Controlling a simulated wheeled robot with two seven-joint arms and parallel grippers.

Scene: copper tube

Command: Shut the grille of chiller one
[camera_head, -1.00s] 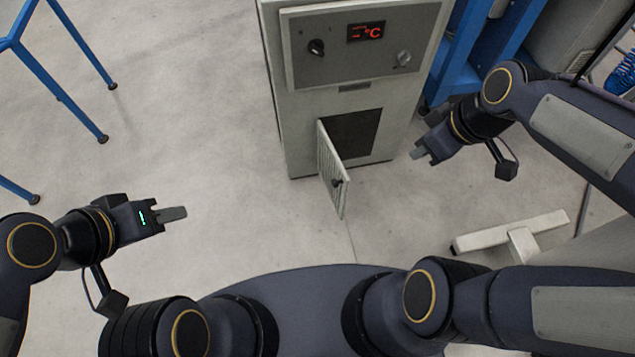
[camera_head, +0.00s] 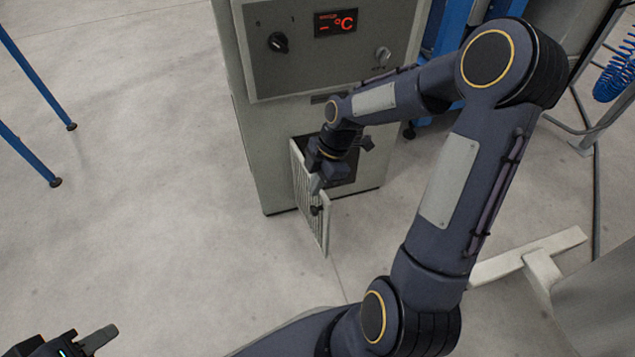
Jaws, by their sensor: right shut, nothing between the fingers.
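Chiller one is the grey cabinet (camera_head: 262,160) with a control panel at the top. Its small slatted grille (camera_head: 318,233) is hinged at the left of a dark opening (camera_head: 344,177) low on the front. The grille stands open, swung out toward me, with a dark knob (camera_head: 316,210) near its free edge. The right arm hides part of the opening. My left gripper (camera_head: 104,338) is at the bottom left, far from the grille, partly cut off.
The control panel has a red display (camera_head: 336,22) and a black dial (camera_head: 278,42). A blue frame (camera_head: 22,155) stands at the left. A pale floor bar (camera_head: 530,257) lies at the right. The floor in front of the chiller and to its left is clear.

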